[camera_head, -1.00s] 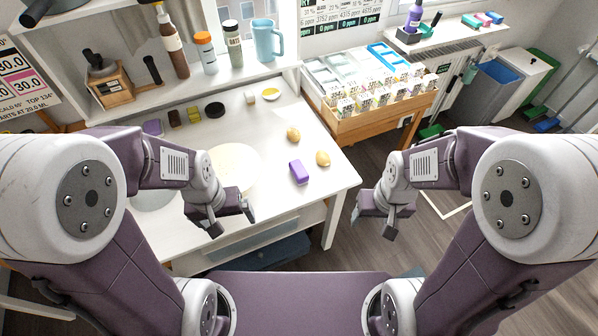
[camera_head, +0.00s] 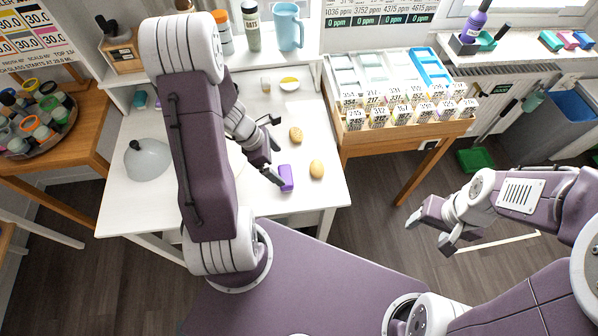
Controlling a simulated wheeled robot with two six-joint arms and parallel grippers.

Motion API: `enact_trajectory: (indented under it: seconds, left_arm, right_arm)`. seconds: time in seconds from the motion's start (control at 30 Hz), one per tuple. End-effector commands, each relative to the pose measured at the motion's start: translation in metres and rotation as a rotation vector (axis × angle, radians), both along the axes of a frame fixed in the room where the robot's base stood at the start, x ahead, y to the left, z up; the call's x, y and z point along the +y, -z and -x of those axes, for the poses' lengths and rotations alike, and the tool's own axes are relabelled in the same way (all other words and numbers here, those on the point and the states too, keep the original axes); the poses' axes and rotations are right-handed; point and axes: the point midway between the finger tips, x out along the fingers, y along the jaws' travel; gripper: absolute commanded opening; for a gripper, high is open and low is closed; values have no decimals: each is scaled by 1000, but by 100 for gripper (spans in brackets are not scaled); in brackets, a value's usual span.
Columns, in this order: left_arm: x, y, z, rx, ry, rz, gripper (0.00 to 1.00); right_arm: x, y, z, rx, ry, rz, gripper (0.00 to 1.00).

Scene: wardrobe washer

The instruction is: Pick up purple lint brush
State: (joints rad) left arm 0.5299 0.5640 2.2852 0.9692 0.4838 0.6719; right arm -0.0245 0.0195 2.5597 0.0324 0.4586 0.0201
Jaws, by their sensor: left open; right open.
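The purple lint brush (camera_head: 287,177), seen as a small purple block, lies on the white table (camera_head: 319,200) near its right front part. My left gripper (camera_head: 277,152) is open over the table just left of the brush. Its lower finger reaches close to the brush's left side; I cannot tell if they touch. My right gripper (camera_head: 428,233) is open and empty over the floor, right of the table and well away from the brush.
Two tan oval objects, one behind (camera_head: 296,135) and one right of the brush (camera_head: 317,169), lie close by. A yellow-and-white dish (camera_head: 289,84) is further back. A wooden tray of labelled cartons (camera_head: 404,130) stands right. A grey dome (camera_head: 148,160) sits left.

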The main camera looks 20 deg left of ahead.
Motion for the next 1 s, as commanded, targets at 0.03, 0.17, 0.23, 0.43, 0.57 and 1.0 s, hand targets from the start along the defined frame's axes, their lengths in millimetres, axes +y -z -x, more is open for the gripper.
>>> enact_trajectory:
  seconds: [0.03,0.17,0.23,0.43,0.57,1.0]
  left_arm:
    - [3,0,1,1,-11,1,100]
    - [4,3,1,1,-13,0,100]
    - [0,15,-1,2,-10,0,100]
    - [-8,37,-6,0,-10,-1,100]
    - [-9,40,-7,0,-9,-1,100]
    - [-24,84,-16,-1,-9,-2,100]
  right_arm:
    - [0,-1,0,0,0,0,66]
    - [0,2,0,0,0,0,66]
    - [0,9,0,0,0,0,66]
    - [0,18,0,0,0,0,66]
    - [0,20,0,0,0,0,66]
    - [0,41,0,0,0,0,66]
